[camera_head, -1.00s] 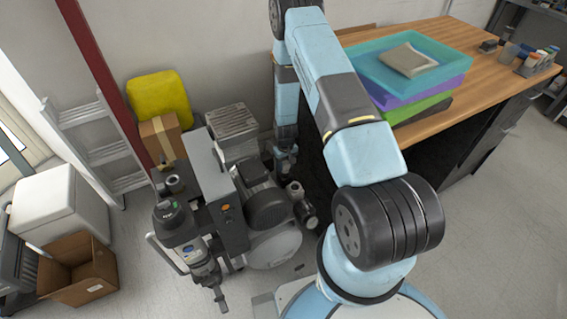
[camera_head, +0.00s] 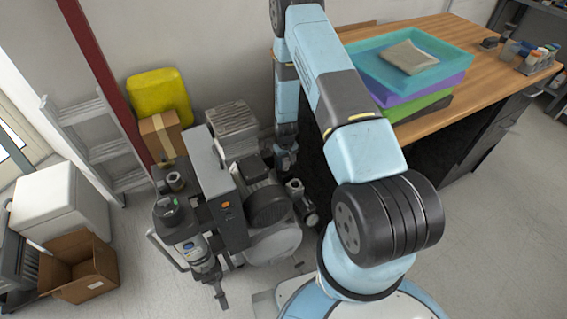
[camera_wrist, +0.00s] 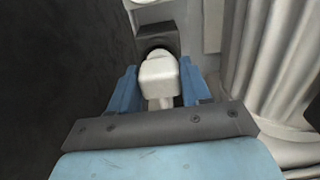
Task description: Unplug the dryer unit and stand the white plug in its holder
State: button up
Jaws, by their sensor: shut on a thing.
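The white plug (camera_wrist: 160,76) sits between the blue fingers of my gripper (camera_wrist: 158,88) in the wrist view, and the gripper is shut on it. The plug's far end is at a dark square block (camera_wrist: 157,39) with a rounded opening; I cannot tell whether it is inside or just in front of it. In the head view my gripper (camera_head: 285,160) points down behind the compressor assembly (camera_head: 272,215), close to the wall and table. The plug is not clear there. I cannot tell which part of the assembly is the dryer unit.
A ribbed pale cylinder (camera_wrist: 283,65) stands close on the right in the wrist view, with a dark surface on the left. In the head view a wooden table (camera_head: 480,75) with stacked trays (camera_head: 415,60) is at right. A cardboard box (camera_head: 78,268) and ladder (camera_head: 100,140) are left.

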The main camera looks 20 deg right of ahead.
jog(key=shift+f, duration=0.8)
jog(key=o, duration=1.1)
notch_tip(320, 180, up, 14)
jog(key=shift+f, duration=0.2)
